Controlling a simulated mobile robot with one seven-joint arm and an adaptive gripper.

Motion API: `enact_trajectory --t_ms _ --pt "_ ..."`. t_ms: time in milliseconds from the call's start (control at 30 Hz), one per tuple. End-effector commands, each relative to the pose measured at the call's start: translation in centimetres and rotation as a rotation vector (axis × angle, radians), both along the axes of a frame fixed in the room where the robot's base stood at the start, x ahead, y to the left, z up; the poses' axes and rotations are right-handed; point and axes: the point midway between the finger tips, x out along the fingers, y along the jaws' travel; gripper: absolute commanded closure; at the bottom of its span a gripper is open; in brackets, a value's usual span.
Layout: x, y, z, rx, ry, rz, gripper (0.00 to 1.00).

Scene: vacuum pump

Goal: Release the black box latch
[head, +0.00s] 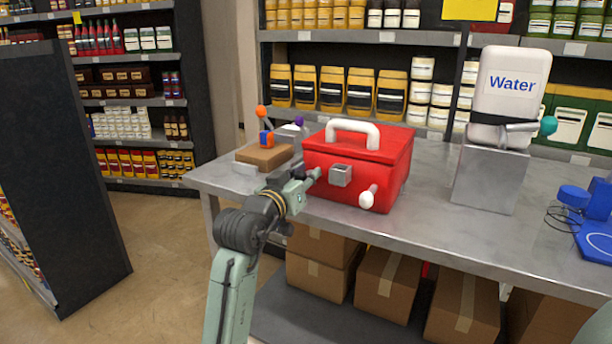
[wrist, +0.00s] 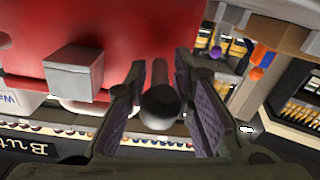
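A red box (head: 345,172) with a white handle (head: 352,133) on its lid stands on the metal table. A grey block (head: 340,175) juts from its front, and a white-tipped lever (head: 367,198) shows on the right. In the wrist view the box (wrist: 125,35) fills the upper left, with the grey block (wrist: 74,72) left of my fingers. The dark, round-ended latch (wrist: 160,105) sits between my fingers, with gaps on both sides. My gripper (head: 311,175) is open at the left of the box's front, where it hides the latch in the head view.
A brown block (head: 264,155) and small coloured knobs lie left of the box on the table (head: 430,222). A Water container (head: 508,85) stands on a grey pedestal (head: 490,180) at right. Blue equipment (head: 595,215) is at the far right. Cardboard boxes (head: 388,285) sit underneath.

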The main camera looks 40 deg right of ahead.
Motion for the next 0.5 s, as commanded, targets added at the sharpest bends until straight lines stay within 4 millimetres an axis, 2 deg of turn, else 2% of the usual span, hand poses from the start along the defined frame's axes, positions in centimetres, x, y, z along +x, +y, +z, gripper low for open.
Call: enact_trajectory --t_ms 300,500 --pt "-0.01 0.02 0.0 0.0 0.0 0.0 1.0" --pt "-0.02 0.03 -0.02 0.001 0.0 0.0 1.0"
